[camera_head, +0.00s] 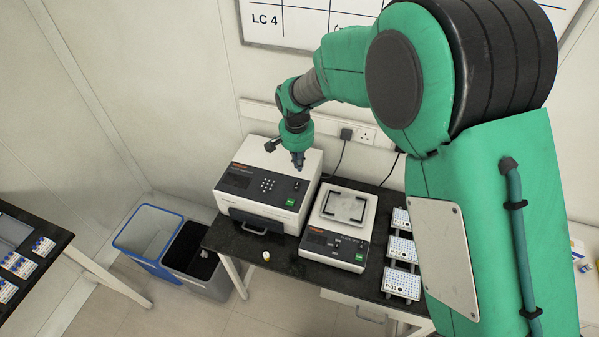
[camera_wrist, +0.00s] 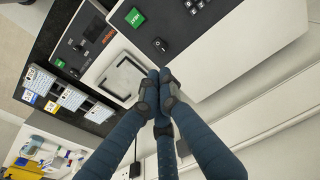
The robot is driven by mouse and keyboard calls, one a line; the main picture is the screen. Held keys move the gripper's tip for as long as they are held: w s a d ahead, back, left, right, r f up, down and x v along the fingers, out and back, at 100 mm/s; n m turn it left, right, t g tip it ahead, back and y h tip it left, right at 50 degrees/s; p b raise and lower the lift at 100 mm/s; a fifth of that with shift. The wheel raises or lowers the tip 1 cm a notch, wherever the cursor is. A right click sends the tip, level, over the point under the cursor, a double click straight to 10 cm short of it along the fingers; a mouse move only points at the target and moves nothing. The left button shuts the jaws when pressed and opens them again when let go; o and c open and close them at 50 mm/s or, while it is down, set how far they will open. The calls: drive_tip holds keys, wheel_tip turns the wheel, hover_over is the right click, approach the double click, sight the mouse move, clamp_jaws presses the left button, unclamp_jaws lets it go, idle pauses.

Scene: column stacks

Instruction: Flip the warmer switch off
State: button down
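The warmer (camera_head: 265,180) appears to be the white box with a dark keypad panel at the table's left; its front shows at the top of the wrist view (camera_wrist: 225,45). A black rocker switch (camera_wrist: 159,44) sits on that panel, near a green label (camera_wrist: 134,17). Which way the rocker is tipped is too small to tell. My gripper (camera_head: 299,164) hangs over the warmer's top right part. In the wrist view my gripper (camera_wrist: 158,76) has its fingertips together with nothing between them, just below the switch in the picture. I cannot tell whether they touch the panel.
A white balance-like device (camera_head: 340,222) stands to the right. Several racks (camera_head: 401,250) line the right side. A small pale cap (camera_head: 266,255) lies at the table's front. Two bins (camera_head: 148,235) stand left of the dark table (camera_head: 290,260). Cables hang from the wall sockets (camera_head: 362,134) behind.

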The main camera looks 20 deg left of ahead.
drive_tip(key=shift+s+r, duration=0.2)
drive_tip(key=shift+r, duration=1.5)
drive_tip(key=s+d+r+t+b, duration=0.1)
drive_tip(key=s+d+r, duration=0.2)
drive_tip(key=d+r, duration=0.4)
drive_tip(key=s+d+r+b, duration=0.2)
drive_tip(key=d+r, duration=0.2)
drive_tip(key=d, duration=0.6)
drive_tip(key=s+d+r+t+b, duration=0.1)
drive_tip(key=s+d+r, duration=0.2)
drive_tip(key=d+r, duration=0.4)
drive_tip(key=s+d+f+t+b, duration=0.1)
drive_tip(key=s+d+b, duration=0.3)
drive_tip(key=s+d, duration=1.5)
drive_tip(key=s+t, duration=0.1)
drive_tip(key=s, duration=0.2)
drive_tip(key=shift+s+f, duration=0.15)
drive_tip(key=shift+f, duration=0.15)
